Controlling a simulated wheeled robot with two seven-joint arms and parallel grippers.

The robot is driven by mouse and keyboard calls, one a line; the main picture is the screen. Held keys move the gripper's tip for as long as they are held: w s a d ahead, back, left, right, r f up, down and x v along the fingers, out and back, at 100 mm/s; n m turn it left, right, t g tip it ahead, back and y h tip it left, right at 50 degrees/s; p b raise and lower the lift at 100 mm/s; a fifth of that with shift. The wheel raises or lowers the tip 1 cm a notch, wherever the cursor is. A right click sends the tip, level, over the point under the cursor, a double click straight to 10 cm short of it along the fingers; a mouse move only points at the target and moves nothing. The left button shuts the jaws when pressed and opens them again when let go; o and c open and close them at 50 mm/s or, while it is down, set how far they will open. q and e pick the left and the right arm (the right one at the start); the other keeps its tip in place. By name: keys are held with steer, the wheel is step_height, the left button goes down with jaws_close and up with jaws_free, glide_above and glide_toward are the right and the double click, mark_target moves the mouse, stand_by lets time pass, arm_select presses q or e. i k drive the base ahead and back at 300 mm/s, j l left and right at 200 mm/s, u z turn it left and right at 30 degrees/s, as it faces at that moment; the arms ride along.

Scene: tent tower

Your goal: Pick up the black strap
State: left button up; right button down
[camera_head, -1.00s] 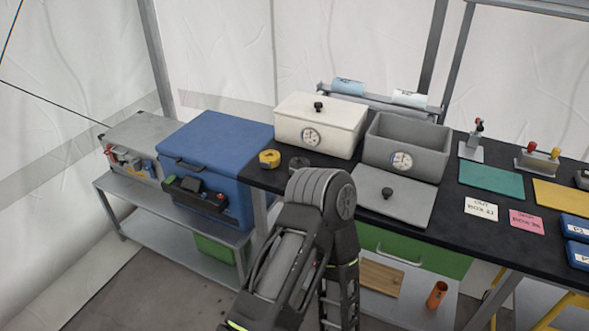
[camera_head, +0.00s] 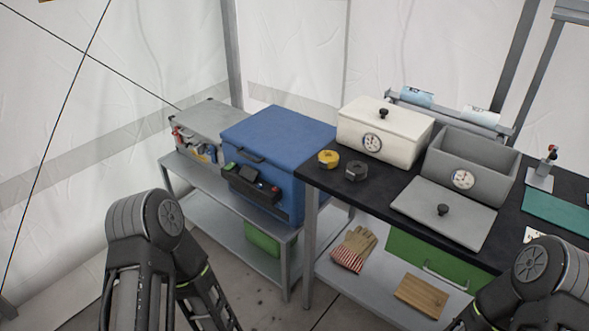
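A small dark rolled item, which looks like the black strap (camera_head: 356,171), lies on the black worktop near its left end. It sits just right of a yellow roll (camera_head: 328,159) and in front of the white box (camera_head: 385,130). Nothing touches it from above. My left arm rises at the lower left and my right arm at the lower right corner. Neither gripper shows in this view, so their fingers are hidden from me.
A blue cooler (camera_head: 276,150) stands on a grey shelf unit left of the worktop (camera_head: 330,185). A grey open box (camera_head: 472,165) and its lid (camera_head: 443,213) are to the right. Striped gloves (camera_head: 354,250) and a wooden board (camera_head: 420,295) lie on the lower shelf.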

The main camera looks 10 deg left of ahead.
mark_target(356, 171)
steer(key=i+l, duration=0.15)
steer(key=i, duration=0.3)
steer(key=i+l, duration=0.15)
steer(key=i, duration=0.3)
steer(key=z, duration=1.6)
steer(key=k+j, duration=0.5)
steer(key=k, duration=0.05)
